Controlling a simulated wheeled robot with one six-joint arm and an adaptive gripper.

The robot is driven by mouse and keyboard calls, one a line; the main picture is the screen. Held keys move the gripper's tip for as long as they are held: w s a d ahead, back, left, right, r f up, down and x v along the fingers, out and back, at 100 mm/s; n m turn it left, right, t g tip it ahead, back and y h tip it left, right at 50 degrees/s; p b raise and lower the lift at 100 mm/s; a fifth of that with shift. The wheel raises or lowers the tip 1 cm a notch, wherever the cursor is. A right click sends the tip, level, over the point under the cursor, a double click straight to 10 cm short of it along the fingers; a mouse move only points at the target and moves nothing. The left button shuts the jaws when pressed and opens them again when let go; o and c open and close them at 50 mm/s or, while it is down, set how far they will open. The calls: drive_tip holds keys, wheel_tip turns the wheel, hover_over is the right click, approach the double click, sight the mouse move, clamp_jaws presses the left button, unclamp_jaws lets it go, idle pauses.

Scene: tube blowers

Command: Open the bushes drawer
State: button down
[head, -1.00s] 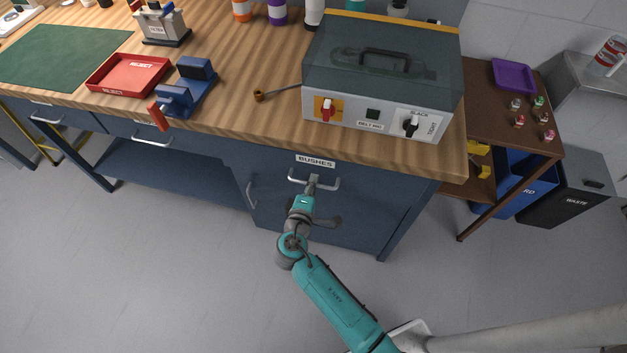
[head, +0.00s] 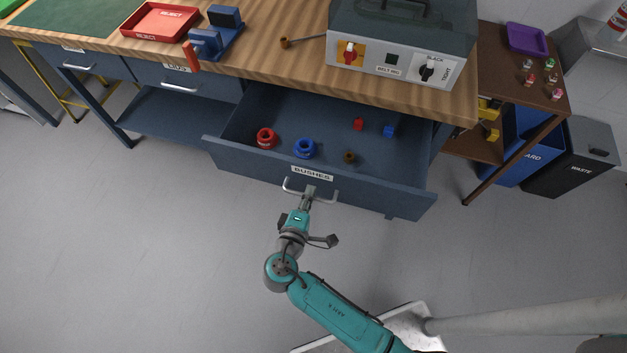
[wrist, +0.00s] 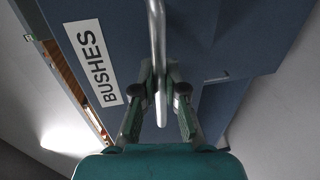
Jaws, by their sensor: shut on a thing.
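The bushes drawer (head: 400,197) is pulled out from under the bench, its blue interior visible from above. Its front carries a white BUSHES label, which also shows in the wrist view (wrist: 92,62). My gripper (head: 307,194) is at the drawer's silver bar handle (head: 326,199). In the wrist view my gripper's fingers (wrist: 160,100) are on both sides of the handle bar (wrist: 157,45), shut on it. Inside the drawer are a red bush (head: 266,138), a blue bush (head: 305,148), a brown piece (head: 349,157), a small red piece (head: 358,124) and a small blue piece (head: 389,131).
The wooden bench top (head: 290,65) bears a grey machine (head: 400,65), a red REJECT tray (head: 160,20) and a blue fixture (head: 215,40). Right stand a brown side table (head: 510,75) and a black WASTE bin (head: 575,160). The floor left of my arm is clear.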

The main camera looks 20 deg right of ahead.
drive_tip(key=shift+f+v, duration=0.15)
drive_tip(key=shift+v, duration=0.5)
drive_tip(key=shift+f+v, duration=0.15)
drive_tip(key=shift+v, duration=0.55)
drive_tip(key=c, duration=1.2)
unclamp_jaws()
drive_tip(key=shift+s, duration=0.1)
drive_tip(key=v, duration=1.1)
drive_tip(key=shift+s+a, duration=0.3)
